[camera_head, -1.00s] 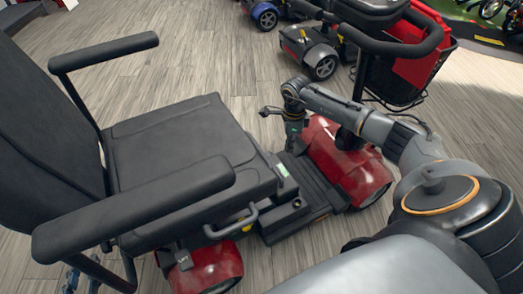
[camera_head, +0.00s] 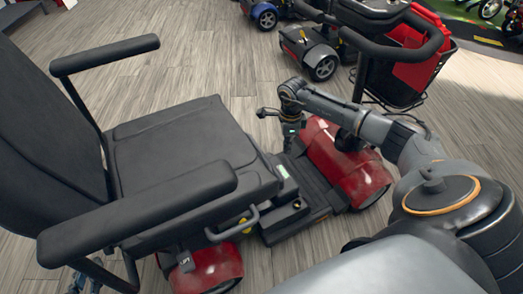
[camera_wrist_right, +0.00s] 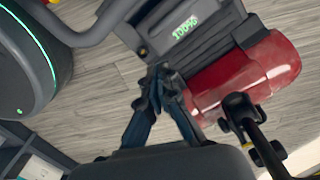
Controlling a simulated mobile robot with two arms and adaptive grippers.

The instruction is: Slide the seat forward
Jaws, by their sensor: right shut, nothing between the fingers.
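The scooter's black seat (camera_head: 170,140) fills the left of the head view, with its armrests and backrest. My right gripper (camera_head: 290,146) hangs over the scooter floor, just beyond the seat's front edge; its tips are small there. In the right wrist view, the right gripper (camera_wrist_right: 159,78) shows its two dark fingers meeting at the tips with nothing between them. I cannot tell whether it touches the scooter. A curved dark lever (camera_head: 235,225) sits below the seat's near side. My left gripper cannot be made out.
A red front fender (camera_head: 350,170) and the tiller with a red basket (camera_head: 420,50) stand to the right of the seat. A panel reading 100% (camera_wrist_right: 187,26) shows in the wrist view. Other scooters stand at the back. Wooden floor (camera_head: 205,65) behind the seat is clear.

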